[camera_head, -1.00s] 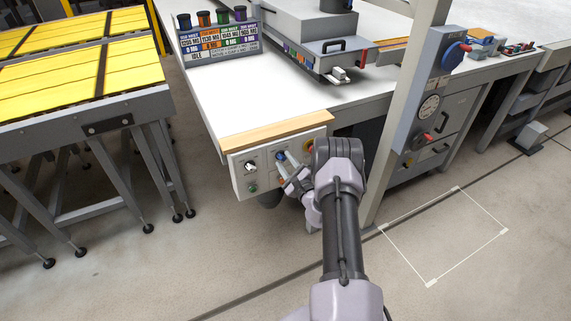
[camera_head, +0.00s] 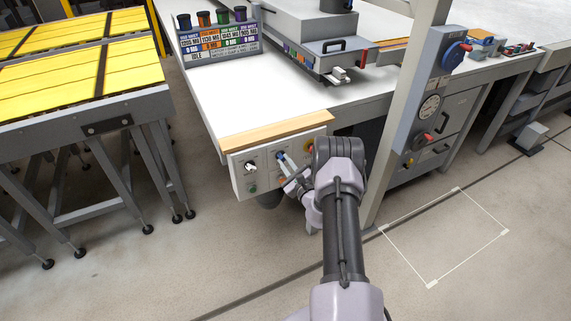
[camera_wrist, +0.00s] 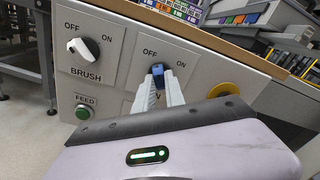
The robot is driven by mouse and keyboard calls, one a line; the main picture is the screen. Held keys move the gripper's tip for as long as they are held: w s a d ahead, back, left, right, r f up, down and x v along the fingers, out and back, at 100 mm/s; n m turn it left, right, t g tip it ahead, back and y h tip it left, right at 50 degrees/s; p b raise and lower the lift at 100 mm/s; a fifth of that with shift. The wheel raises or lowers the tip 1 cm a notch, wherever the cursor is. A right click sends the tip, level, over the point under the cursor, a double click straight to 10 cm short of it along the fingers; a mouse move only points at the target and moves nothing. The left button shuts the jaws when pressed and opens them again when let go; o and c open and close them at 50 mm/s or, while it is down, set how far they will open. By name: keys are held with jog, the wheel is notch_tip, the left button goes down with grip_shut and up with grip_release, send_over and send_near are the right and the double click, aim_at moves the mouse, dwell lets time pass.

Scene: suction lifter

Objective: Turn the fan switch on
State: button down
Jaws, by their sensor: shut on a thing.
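A blue knob (camera_wrist: 158,69) sits between OFF on the left and ON on the right on a grey control panel (camera_head: 240,178). It points roughly upward. The label below it is mostly hidden; only a letter like V shows. My gripper (camera_wrist: 159,84) is shut on the blue knob, with a light finger at each side of its lower part. In the head view, the gripper (camera_head: 288,166) reaches the blue knob (camera_head: 280,156) from the lower right. No FAN label is readable in either view.
Left of it is the BRUSH switch (camera_wrist: 84,47), a white-tipped black knob, above the green FEED button (camera_wrist: 83,112). A yellow-ringed control (camera_wrist: 223,90) is close on the right. The wooden edge (camera_head: 275,130) runs above the panel. Open floor lies below.

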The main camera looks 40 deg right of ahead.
jog(key=m, duration=0.4)
jog(key=shift+f+m+b, duration=0.1)
jog(key=shift+m+b, duration=0.2)
jog(key=shift+b, duration=0.05)
jog(key=m, duration=0.3)
jog(key=shift+m, duration=0.3)
jog(key=m, duration=0.3)
jog(key=shift+m, duration=2.1)
jog(key=c, duration=1.4)
grip_release()
